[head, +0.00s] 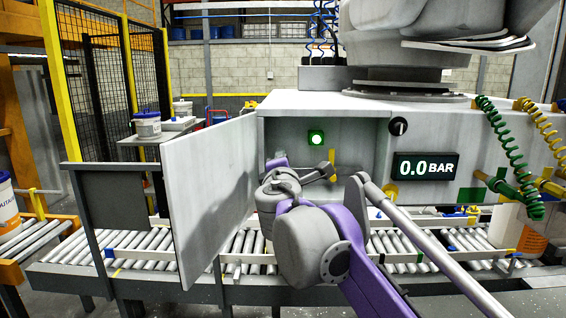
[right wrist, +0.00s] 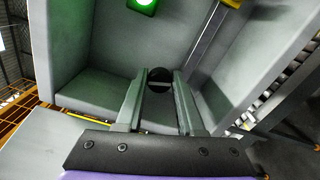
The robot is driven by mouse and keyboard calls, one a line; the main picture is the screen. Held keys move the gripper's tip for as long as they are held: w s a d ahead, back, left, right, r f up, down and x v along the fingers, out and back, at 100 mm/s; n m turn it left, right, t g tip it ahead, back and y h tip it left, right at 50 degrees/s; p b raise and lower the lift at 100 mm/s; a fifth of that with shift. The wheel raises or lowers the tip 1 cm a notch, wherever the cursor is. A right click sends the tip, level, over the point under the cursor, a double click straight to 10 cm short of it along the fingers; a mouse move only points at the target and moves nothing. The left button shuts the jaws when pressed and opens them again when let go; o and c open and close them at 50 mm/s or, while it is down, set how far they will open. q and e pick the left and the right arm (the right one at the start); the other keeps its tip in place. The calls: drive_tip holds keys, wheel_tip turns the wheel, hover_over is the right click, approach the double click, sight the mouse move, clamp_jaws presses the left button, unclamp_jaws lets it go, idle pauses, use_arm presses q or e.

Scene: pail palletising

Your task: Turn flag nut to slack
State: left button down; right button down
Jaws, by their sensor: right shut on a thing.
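My right gripper (right wrist: 159,88) is inside the open grey cabinet (right wrist: 75,85). Its two fingers are shut on a small dark round part (right wrist: 160,75) with a lighter bar across it; this looks like the flag nut. In the head view my purple right arm reaches from the lower right into the cabinet, and its wrist covers much of the opening. The grip itself is hard to make out there. The display (head: 426,167) reads 0.0 BAR. A green lamp (head: 316,137) is lit on the cabinet's back wall. My left gripper is not in view.
The cabinet door (head: 207,190) stands open at the left of the opening. A black knob (head: 398,126) sits on the front panel. A roller conveyor (head: 130,252) runs below. Coiled green (head: 505,150) and yellow hoses hang at the right.

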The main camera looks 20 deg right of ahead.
drive_tip(key=m, duration=0.4)
drive_tip(key=shift+f+m, duration=0.1)
drive_tip(key=shift+m, duration=0.3)
drive_tip(key=m, duration=1)
drive_tip(key=shift+f, duration=0.1)
drive_tip(key=m, duration=0.4)
drive_tip(key=shift+a+m, duration=0.1)
drive_tip(key=shift+m, duration=0.2)
drive_tip(key=c, duration=0.8)
unclamp_jaws()
drive_tip(key=shift+c, duration=0.2)
